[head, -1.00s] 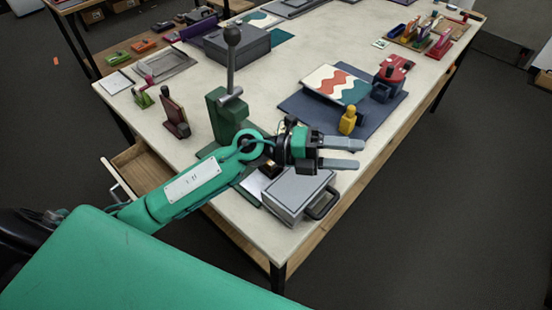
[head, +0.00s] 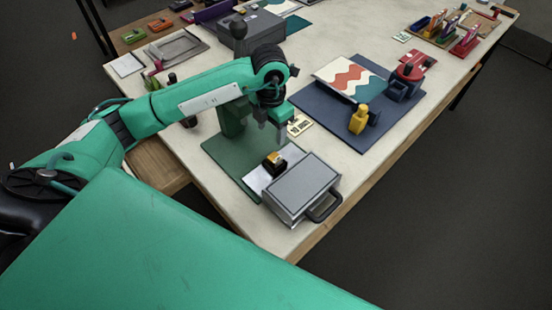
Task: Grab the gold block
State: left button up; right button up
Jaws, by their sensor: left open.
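A small gold block (head: 279,157) with dark sides sits on a white sheet (head: 256,180) on the green base (head: 222,153) of the press, beside a grey case. My left gripper (head: 274,134) points down, just above and behind the gold block in the head view. It is open and apart from the block, and its fingers are partly hidden by the arm. My right gripper is not in view.
The grey case (head: 302,187) with a dark handle stands right of the block. The green press column (head: 232,122) stands close to my left arm. A navy mat (head: 338,134) to the right bears a yellow knobbed piece (head: 359,119).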

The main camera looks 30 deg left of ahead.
pick_arm(q)
jog(key=p, duration=0.2)
send_over(275, 157)
jog(key=f, duration=0.6)
jog(key=shift+s+a+f, duration=0.25)
jog(key=shift+a, duration=0.05)
jog(key=shift+d+f+p, duration=0.1)
jog(key=shift+f+p, duration=0.3)
jog(key=shift+p, duration=0.1)
jog(key=f+p, duration=0.1)
jog(key=f, duration=0.1)
jog(key=f+p, duration=0.1)
jog(key=f, duration=0.1)
jog(key=shift+w+d+p, duration=0.2)
jog(key=shift+p, duration=0.1)
jog(key=shift+f, duration=0.3)
jog(key=c, duration=1.2)
jog(key=shift+c, duration=0.3)
jog(key=shift+r, duration=0.1)
